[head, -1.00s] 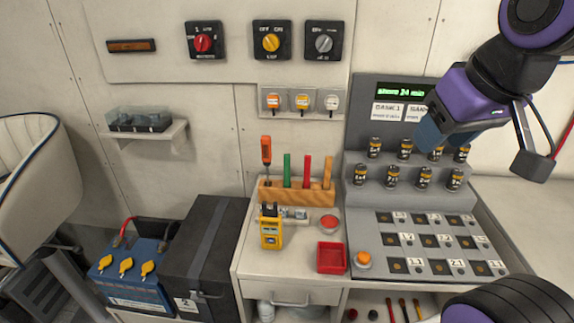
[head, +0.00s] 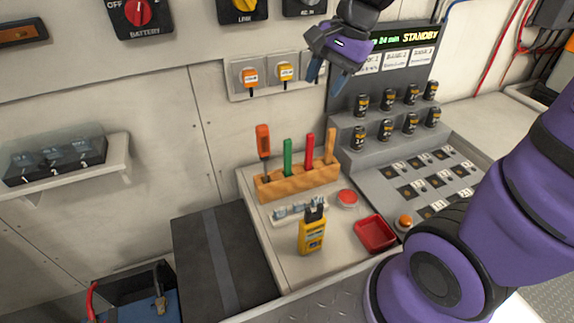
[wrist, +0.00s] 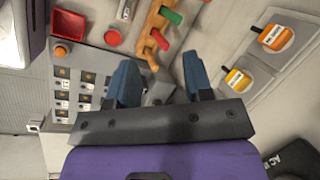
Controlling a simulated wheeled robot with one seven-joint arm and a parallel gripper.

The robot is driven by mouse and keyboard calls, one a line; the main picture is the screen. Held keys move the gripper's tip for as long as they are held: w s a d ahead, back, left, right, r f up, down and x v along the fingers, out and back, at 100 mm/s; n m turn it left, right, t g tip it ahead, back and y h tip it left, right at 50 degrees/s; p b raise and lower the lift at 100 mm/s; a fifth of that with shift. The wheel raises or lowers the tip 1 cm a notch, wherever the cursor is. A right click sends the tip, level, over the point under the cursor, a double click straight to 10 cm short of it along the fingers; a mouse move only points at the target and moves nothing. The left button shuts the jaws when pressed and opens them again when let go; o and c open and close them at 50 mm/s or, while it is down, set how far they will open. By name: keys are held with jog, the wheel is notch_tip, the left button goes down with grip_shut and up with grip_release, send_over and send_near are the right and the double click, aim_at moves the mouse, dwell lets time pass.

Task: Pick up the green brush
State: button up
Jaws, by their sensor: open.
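The green brush (head: 287,158) stands upright in a wooden rack (head: 297,182) on the white counter, between an orange-handled screwdriver (head: 263,140) and a red-handled tool (head: 308,150). A wooden-handled tool (head: 330,147) stands at the rack's right end. My gripper (head: 316,75) is open and empty, above and to the right of the rack. In the wrist view my gripper's blue fingers (wrist: 162,82) are spread apart; the green brush (wrist: 170,16) shows beyond them near the top edge, clear of both fingers.
A yellow meter (head: 312,235), a red button (head: 347,198) and a red tray (head: 375,233) are on the counter before the rack. Stepped shelves with several dark cylinders (head: 409,123) stand to the right. Wall plugs (head: 250,76) are behind.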

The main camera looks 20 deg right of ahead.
aim_at(289, 139)
jog(key=w+a+f+m, duration=0.1)
jog(key=w+f+m, duration=0.1)
jog(key=f, duration=0.3)
jog(key=w+f+m+g, duration=0.1)
jog(key=w+f+m, duration=0.2)
jog(key=f, duration=0.2)
jog(key=w+a+f+m+y, duration=0.1)
jog(key=w+f+m, duration=0.1)
jog(key=f, duration=0.4)
jog(key=shift+w+a+m+g, duration=0.3)
jog(key=shift+w, duration=0.35)
jog(key=shift+x, duration=2.6)
jog(key=shift+w+d+f, duration=0.1)
jog(key=shift+w+d, duration=0.05)
grip_shut()
